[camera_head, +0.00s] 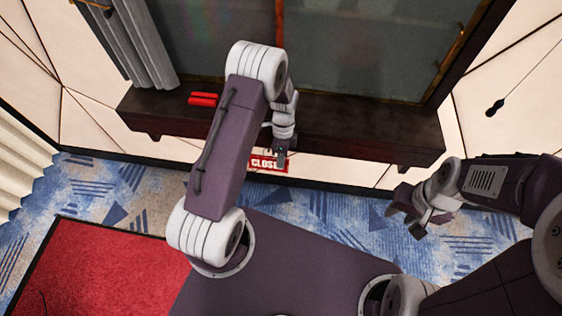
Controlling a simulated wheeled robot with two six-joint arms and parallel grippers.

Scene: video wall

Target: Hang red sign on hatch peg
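I cannot make out a hatch peg for certain.
The dark wooden ledge (370,137) runs under a large dark window (350,55). Red cylindrical objects (203,99) lie on its left part. A grey curtain (140,45) hangs at the left. A black tag-like object (495,107) on a line is at the right wall. Blue carpet (335,208) is clear.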

